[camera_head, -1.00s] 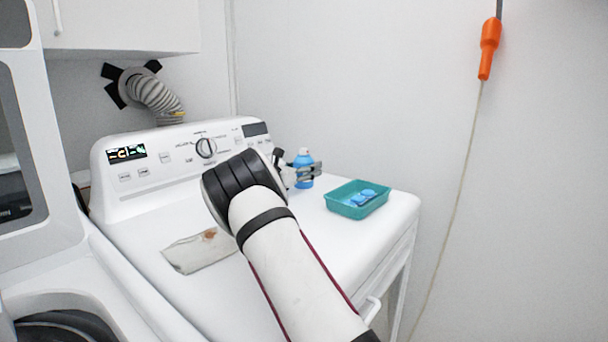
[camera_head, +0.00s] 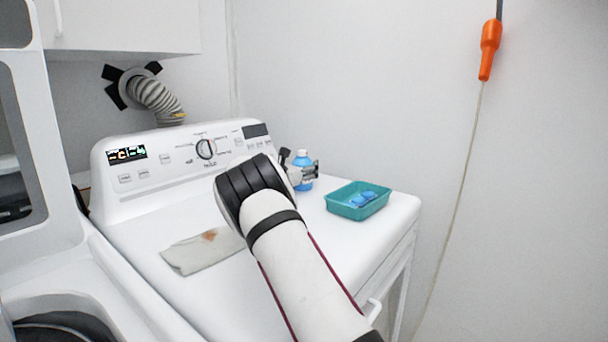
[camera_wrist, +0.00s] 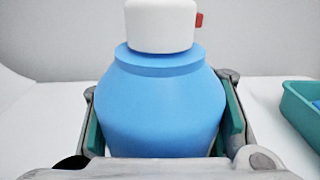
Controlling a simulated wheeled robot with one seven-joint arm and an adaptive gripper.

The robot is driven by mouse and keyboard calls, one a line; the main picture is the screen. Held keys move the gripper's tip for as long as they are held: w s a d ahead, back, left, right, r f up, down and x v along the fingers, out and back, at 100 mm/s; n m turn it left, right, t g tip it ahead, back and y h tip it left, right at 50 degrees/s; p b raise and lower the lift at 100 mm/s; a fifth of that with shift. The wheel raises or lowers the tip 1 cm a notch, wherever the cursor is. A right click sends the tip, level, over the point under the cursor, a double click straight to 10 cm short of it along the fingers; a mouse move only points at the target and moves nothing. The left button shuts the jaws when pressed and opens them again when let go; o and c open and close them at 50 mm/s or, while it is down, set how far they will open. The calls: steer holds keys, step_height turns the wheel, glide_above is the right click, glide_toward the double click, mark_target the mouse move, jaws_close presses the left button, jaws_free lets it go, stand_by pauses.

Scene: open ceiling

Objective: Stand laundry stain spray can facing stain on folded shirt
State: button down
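The stain spray can (camera_head: 303,186) is blue with a white cap and stands upright on the white machine top, near the control panel. In the wrist view the can (camera_wrist: 162,105) fills the space between my fingers, and a small red nozzle points right from its cap. My gripper (camera_head: 308,174) is around the can, one finger on each side, spread wide. Whether the pads touch it is hard to tell. The folded shirt (camera_head: 195,258), greyish-beige, lies flat at the left of my arm. A brownish stain (camera_head: 209,236) shows near its far edge.
A teal tray (camera_head: 345,211) with blue items stands to the right of the can; its edge also shows in the wrist view (camera_wrist: 298,112). The control panel (camera_head: 180,160) rises behind. Free machine top lies between shirt and panel.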

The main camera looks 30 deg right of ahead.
stand_by(0.3)
step_height(320, 180, up, 10)
steer(key=p, duration=0.1)
stand_by(0.4)
stand_by(0.3)
steer(key=s+a+f+n+t+y+p, duration=0.2)
steer(key=s+a+n+t+y+p, duration=0.3)
steer(key=s+a, duration=0.9)
steer(key=s+a+f+n+t+y+p, duration=0.3)
steer(key=s+a+n+t+y+p, duration=0.3)
steer(key=s+a, duration=0.8)
steer(key=a+t+y+p, duration=0.1)
steer(key=a+p, duration=0.2)
steer(key=a, duration=0.2)
steer(key=shift+s+a+f+p, duration=0.2)
steer(key=shift+s+f+p, duration=0.1)
steer(key=shift+s, duration=0.1)
steer(key=shift+a, duration=0.15)
steer(key=shift+w, duration=0.1)
